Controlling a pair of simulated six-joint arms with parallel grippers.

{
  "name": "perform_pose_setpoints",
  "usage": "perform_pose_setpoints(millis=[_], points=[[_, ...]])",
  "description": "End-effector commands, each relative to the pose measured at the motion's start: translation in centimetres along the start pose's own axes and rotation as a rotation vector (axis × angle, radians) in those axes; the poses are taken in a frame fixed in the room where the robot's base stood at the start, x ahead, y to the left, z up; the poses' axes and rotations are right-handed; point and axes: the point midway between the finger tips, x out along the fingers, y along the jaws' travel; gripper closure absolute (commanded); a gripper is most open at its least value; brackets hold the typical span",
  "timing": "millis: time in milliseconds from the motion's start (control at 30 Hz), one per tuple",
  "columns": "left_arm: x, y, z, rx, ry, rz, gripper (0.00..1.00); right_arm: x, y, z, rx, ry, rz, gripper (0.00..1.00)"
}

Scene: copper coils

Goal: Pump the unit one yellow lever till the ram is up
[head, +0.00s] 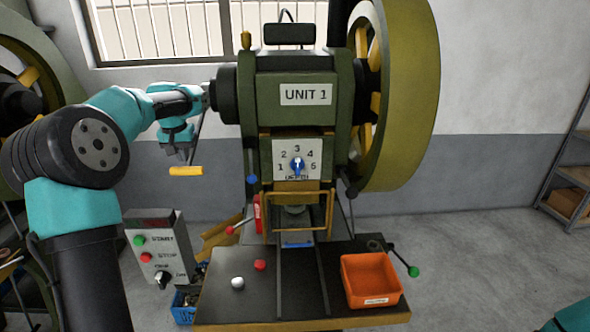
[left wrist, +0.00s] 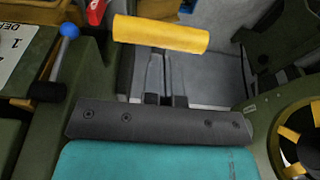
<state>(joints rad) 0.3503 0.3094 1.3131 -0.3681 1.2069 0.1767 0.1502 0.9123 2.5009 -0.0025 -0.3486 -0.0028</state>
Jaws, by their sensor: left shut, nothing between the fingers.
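The press marked UNIT 1 (head: 306,94) stands in the middle of the head view. Its lever ends in a yellow handle (head: 186,171), low on a dark rod at the press's left. My left gripper (head: 190,157) is shut and empty, just above the yellow handle. In the left wrist view the handle (left wrist: 160,34) lies across, just beyond the shut fingertips (left wrist: 166,55); I cannot tell if they touch. The ram (head: 295,209) is partly hidden behind a yellow guard frame (head: 329,214). My right gripper is out of view.
A dial plate (head: 311,147) sits above the guard. An orange bin (head: 372,281), a red knob (head: 260,265) and a silver knob (head: 238,283) are on the press table (head: 240,312). A START/STOP box (head: 157,245) stands at the left. A blue-knobbed lever (left wrist: 69,31) is near my left gripper.

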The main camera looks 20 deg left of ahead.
Motion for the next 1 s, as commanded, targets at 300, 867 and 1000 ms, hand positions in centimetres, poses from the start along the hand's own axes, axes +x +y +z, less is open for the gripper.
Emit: perform_pose_setpoints(millis=[300, 867, 1000], points=[[0.1, 0.0, 0.0, 0.0, 0.0, 0.0, 1.0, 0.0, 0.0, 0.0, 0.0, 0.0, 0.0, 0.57], [3.0, 0.0, 0.6, 0.0, -0.001, 0.0, 1.0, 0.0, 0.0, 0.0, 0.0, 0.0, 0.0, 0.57], [3.0, 0.0, 0.6, 0.0, -0.002, 0.0, 1.0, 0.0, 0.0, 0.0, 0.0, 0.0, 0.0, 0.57]])
